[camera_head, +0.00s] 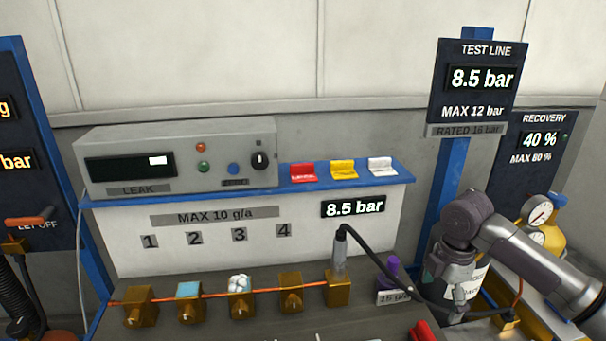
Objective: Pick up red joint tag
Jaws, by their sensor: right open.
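The red joint tag (304,173) lies on the blue shelf top, just right of the grey LEAK instrument. A yellow tag (343,169) and a white tag (382,167) lie in a row to its right. My right gripper (455,306) comes in from the right and points down, in front of the blue post. It is open and well to the right of and below the red tag, touching none of the tags. My left gripper is not in view.
The LEAK box (180,160) borders the red tag on the left. Below are brass fittings along an orange line, with a probe (338,258) and black cable on the right one. A purple-topped item (391,270) and the TEST LINE post (447,205) stand near my right arm.

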